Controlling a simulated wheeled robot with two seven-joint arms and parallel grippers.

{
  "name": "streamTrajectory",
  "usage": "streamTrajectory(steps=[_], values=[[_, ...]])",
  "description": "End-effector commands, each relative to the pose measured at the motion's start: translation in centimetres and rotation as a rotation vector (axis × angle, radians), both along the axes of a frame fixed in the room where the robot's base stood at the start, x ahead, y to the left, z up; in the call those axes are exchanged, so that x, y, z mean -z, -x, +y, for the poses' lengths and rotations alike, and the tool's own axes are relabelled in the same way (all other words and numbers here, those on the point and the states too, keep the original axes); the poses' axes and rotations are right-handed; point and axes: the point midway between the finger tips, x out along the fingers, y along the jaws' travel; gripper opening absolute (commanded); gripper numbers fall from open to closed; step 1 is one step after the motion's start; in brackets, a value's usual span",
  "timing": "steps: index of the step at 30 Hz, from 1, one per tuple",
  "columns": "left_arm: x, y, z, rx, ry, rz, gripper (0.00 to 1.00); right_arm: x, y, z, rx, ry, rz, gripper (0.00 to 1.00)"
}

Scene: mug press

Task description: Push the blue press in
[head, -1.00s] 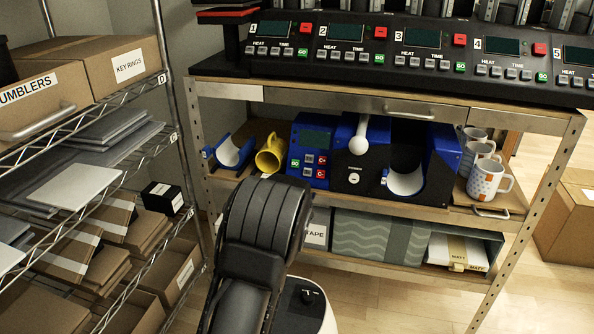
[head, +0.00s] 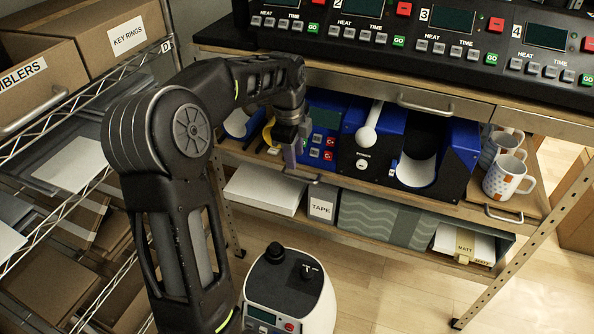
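The blue press (head: 459,147) stands on the middle shelf of the rack. It has a lever with a white ball knob (head: 366,136), a white curved pad in its dark opening, and a blue control box with a small screen and buttons to its left. My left gripper (head: 290,160) is in front of the shelf at the left edge of that control box, pointing down, apart from the lever. Its fingers are seen nearly edge-on, so their opening cannot be told. A yellow mug (head: 268,133) is mostly hidden behind it. My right gripper is not in view.
Patterned mugs (head: 505,176) stand right of the press. A loose blue cradle (head: 238,124) lies at the left, partly behind my arm. A black multi-station heater (head: 440,45) sits above. A wire rack with boxes (head: 105,38) is close on the left.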

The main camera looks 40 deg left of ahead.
Motion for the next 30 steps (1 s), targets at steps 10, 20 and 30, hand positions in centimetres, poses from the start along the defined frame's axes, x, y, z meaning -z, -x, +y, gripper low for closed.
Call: streamTrajectory(steps=[10,20,30], values=[[1.6,-0.2,0.1,-0.002,0.000,0.003,0.32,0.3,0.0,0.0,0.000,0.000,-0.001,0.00],[6.5,-1.0,0.4,-0.002,-0.001,0.003,0.32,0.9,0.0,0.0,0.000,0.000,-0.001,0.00],[7.7,-1.3,0.5,-0.002,-0.002,0.000,0.32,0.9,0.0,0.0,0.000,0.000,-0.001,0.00]])
